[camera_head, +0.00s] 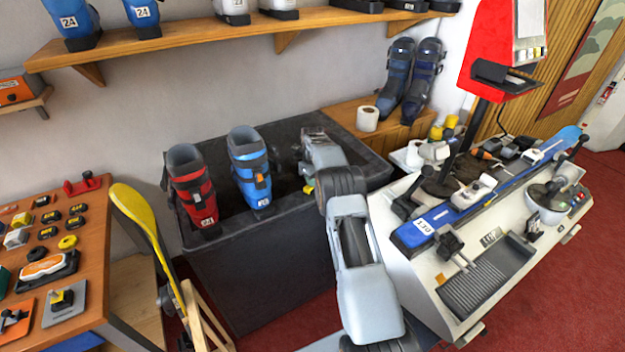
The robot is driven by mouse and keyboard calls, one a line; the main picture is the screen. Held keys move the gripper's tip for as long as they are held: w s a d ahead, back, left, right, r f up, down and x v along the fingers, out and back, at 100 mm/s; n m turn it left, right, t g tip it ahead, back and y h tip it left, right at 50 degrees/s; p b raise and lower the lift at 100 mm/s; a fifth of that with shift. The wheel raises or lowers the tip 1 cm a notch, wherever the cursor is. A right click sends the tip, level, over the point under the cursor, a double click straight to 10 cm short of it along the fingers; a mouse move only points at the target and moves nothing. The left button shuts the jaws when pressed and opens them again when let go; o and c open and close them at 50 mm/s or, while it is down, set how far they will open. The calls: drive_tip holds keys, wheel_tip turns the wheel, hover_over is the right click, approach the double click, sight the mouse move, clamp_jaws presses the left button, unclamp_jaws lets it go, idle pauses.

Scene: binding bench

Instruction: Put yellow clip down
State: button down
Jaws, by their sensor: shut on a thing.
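The yellow clip (308,189) shows as a small yellow patch at the end of my arm, over the dark bin. My gripper (306,178) is shut on it. The fingers are small and partly hidden by my own wrist, so the clip's full shape and tilt cannot be made out. I cannot tell whether the clip touches anything below it.
The dark bin (265,290) holds a red boot (193,190) and a blue boot (250,170), left of my gripper. A white bench (440,300) with a blue ski (490,195) stands right. A wooden table (90,225) with small parts stands left. A shelf (190,38) runs above.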

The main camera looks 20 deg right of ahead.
drive_tip(key=shift+f, duration=0.2)
drive_tip(key=shift+f, duration=0.15)
drive_tip(key=c, duration=1.2)
unclamp_jaws()
drive_tip(key=shift+o, duration=0.2)
